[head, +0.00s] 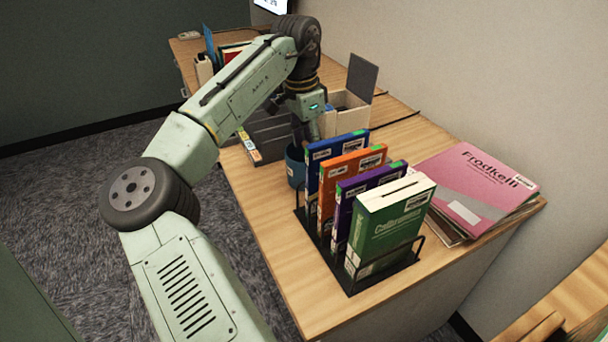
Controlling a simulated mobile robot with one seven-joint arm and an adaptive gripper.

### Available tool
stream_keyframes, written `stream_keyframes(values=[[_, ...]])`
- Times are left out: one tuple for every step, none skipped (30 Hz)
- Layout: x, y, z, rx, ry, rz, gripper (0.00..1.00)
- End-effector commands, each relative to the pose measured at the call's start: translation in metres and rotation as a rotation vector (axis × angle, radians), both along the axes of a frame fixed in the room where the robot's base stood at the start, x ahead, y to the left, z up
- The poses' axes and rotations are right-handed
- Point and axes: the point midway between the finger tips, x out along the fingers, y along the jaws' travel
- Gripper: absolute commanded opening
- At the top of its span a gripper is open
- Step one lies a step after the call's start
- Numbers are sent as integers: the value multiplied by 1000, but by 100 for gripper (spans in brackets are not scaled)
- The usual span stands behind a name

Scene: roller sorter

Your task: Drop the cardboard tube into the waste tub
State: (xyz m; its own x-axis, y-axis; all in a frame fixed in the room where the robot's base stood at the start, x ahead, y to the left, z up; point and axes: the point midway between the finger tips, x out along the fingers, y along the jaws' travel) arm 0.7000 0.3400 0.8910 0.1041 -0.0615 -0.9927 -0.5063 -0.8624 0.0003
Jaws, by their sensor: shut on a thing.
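My gripper (312,128) points down over the desk, behind the upright books. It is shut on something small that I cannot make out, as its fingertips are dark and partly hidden. I cannot pick out a cardboard tube in the head view. A blue cup-like container (295,170) stands on the desk just below and left of my gripper, partly hidden by the blue book. I see nothing that is clearly a waste tub.
A wire rack (352,284) holds several upright books in front of my gripper. A pink folder stack (480,187) lies at the right. An open-lidded box (352,103) and a grey organiser (268,134) stand behind. The desk's front left strip (262,212) is clear.

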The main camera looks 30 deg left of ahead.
Motion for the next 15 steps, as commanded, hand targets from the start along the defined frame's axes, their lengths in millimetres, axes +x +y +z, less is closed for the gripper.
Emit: stream_keyframes(values=[[0,0,-3,1,-1,0,38],[0,0,-3,1,-1,0,38],[0,0,-2,0,-1,0,38],[0,0,-2,0,-1,0,38],[0,0,-2,0,-1,0,38],[0,0,-2,0,-1,0,38],[0,0,-2,0,-1,0,38],[0,0,-2,0,-1,0,38],[0,0,-2,0,0,0,48],[0,0,-2,0,0,0,50],[0,0,-2,0,0,0,52],[0,0,-2,0,0,0,55],[0,0,-2,0,0,0,57],[0,0,-2,0,0,0,59],[0,0,-2,0,0,0,62]])
